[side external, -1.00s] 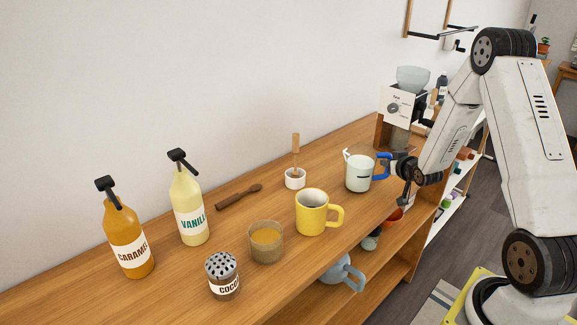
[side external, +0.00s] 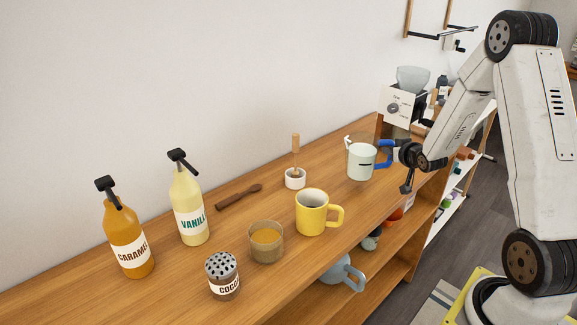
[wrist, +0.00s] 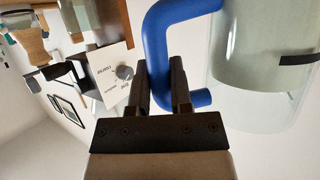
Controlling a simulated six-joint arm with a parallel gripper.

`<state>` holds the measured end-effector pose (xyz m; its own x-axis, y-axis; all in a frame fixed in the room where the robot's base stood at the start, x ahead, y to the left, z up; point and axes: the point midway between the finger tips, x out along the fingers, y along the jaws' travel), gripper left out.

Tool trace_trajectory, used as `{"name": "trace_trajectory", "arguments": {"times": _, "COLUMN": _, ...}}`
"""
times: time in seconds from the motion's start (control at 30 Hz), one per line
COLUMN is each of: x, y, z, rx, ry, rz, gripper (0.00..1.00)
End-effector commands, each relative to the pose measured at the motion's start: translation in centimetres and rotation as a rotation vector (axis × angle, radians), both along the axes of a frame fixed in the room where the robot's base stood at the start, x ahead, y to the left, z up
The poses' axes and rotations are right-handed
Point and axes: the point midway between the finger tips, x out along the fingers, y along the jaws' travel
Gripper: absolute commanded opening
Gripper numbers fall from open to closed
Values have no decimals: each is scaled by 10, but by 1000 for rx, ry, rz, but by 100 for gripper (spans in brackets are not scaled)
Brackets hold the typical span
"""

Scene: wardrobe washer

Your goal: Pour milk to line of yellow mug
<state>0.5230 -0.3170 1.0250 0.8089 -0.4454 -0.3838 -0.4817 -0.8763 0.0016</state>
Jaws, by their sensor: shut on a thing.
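The clear milk pitcher (side external: 361,161) with a blue handle and a black mark stands out at the right of the counter, upright, and holds pale milk. My gripper (side external: 397,152) is shut on its blue handle (side external: 384,157). In the wrist view, the fingers (wrist: 162,85) close around the handle (wrist: 158,50), and the pitcher (wrist: 262,60) fills the right side. The yellow mug (side external: 311,216) stands upright on the counter, left of and nearer than the pitcher, with its handle to the right. Its inside looks dark at the bottom; I cannot make out a line.
A glass of brown powder (side external: 266,244), a cocoa shaker (side external: 222,276), vanilla (side external: 188,207) and caramel (side external: 127,238) bottles stand left of the mug. A white cup (side external: 295,179) with a wooden-handled tool sits behind it. A grinder (side external: 404,105) stands behind the pitcher.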

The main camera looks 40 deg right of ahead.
Motion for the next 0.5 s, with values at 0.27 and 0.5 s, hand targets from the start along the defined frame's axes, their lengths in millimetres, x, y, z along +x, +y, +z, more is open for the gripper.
{"name": "trace_trajectory", "arguments": {"times": 0.27, "x": 0, "y": 0, "z": 9, "rx": 0, "ry": -2, "rz": 0, "gripper": 0}}
{"name": "trace_trajectory", "arguments": {"times": 0.5, "x": 0, "y": 0, "z": 9, "rx": 0, "ry": -2, "rz": 0, "gripper": 0}}
